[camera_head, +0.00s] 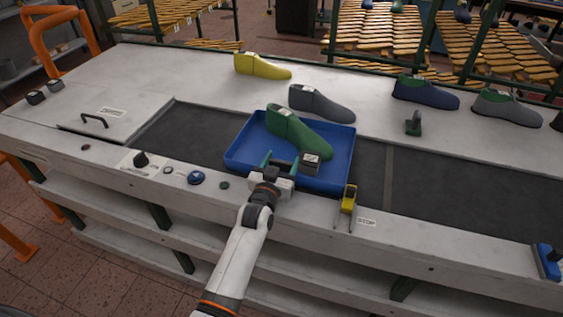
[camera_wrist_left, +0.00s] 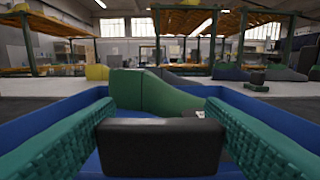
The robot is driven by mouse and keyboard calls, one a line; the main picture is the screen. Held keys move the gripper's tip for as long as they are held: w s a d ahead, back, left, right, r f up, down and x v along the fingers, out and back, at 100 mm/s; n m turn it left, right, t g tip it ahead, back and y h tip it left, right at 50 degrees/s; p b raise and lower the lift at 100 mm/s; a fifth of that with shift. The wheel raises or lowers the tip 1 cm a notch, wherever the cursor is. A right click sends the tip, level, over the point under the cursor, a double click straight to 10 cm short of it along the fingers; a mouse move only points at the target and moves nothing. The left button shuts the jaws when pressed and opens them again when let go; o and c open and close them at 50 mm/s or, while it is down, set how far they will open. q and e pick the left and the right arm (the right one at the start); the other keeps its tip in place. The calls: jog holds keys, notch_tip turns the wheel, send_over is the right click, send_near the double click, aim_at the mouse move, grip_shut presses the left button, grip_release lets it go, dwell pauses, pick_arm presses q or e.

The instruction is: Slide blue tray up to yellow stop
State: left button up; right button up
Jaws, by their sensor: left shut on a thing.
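The left wrist view shows this dark grip (camera_wrist_left: 160,146) between the fingers, with the green last beyond. My right gripper is not in view.
Yellow (camera_head: 261,67), grey (camera_head: 322,103) and blue (camera_head: 425,94) lasts stand on the far ledge. A small green object (camera_head: 413,124) stands there too. The near rail carries a black knob (camera_head: 141,159) and a blue button (camera_head: 197,178). The belt is bare on both sides of the tray.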

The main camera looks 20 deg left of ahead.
pick_arm(q)
jog(key=o, duration=1.4)
jog(key=shift+d, duration=0.1)
jog(key=shift+s+f, duration=0.1)
jog(key=shift+s, duration=0.2)
jog(key=s, duration=0.3)
jog(key=s+b, duration=0.1)
jog(key=s, duration=0.7)
jog(key=shift+s+a, duration=0.2)
jog(key=shift+a, duration=0.05)
